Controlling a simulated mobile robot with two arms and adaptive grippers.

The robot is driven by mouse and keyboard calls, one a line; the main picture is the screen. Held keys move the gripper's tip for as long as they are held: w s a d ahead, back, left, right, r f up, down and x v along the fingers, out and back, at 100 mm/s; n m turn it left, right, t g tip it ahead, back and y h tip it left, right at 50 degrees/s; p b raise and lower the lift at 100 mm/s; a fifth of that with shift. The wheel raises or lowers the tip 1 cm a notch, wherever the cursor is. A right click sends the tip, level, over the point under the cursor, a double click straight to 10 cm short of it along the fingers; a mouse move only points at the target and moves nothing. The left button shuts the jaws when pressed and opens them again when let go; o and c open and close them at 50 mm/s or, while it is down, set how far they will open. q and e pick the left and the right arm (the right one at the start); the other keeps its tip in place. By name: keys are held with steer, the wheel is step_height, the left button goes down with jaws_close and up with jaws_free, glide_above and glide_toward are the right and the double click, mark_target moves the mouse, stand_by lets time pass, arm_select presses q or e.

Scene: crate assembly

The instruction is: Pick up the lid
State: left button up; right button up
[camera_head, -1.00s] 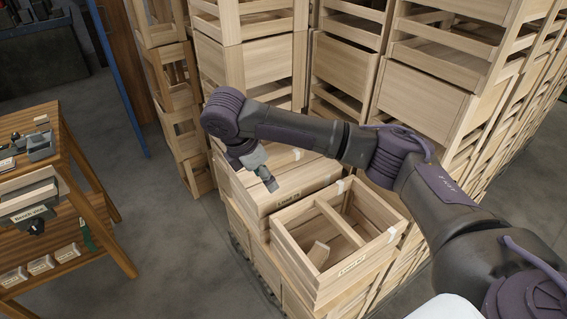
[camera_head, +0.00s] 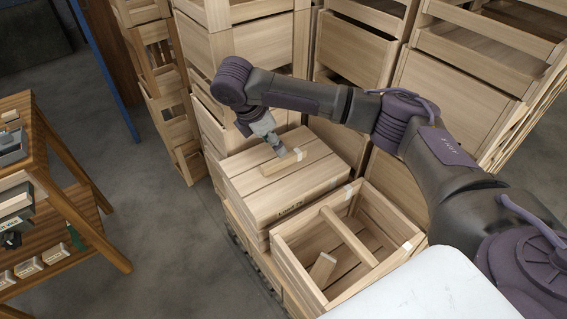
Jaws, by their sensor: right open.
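The lid (camera_head: 315,161) is a flat top of pale wooden slats with a raised batten (camera_head: 284,163) across it. It lies on a closed wooden crate (camera_head: 290,208) left of an open crate. My right gripper (camera_head: 279,151) points down at the far end of the batten. It is open, with nothing seen lifted in it. Its fingertips are small in the picture, and I cannot tell whether they touch the batten. My left gripper is out of view.
The open crate (camera_head: 292,265) stands next to the closed one, with a crossbar and a small wood block (camera_head: 322,267) inside. Tall crate stacks (camera_head: 447,90) rise close behind. A wooden workbench (camera_head: 72,165) stands at the left. Grey floor (camera_head: 165,235) is clear between.

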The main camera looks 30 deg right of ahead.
mark_target(284, 157)
steer(key=x, duration=0.3)
steer(key=shift+w+d+f, duration=0.1)
steer(key=shift+d+f, duration=0.1)
steer(key=shift+f, duration=0.05)
steer(key=shift+w+d+f, duration=0.1)
steer(key=shift+f, duration=0.1)
steer(key=p+x, duration=0.1)
steer(key=x, duration=0.3)
steer(key=shift+w+f+p, duration=0.1)
steer(key=shift+f+p, duration=0.05)
steer(key=shift+p, duration=0.15)
steer(key=shift+d+f, duration=0.2)
steer(key=shift+f, duration=0.05)
steer(key=shift+c, duration=0.5)
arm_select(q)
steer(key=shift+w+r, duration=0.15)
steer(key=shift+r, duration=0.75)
arm_select(e)
jaws_close()
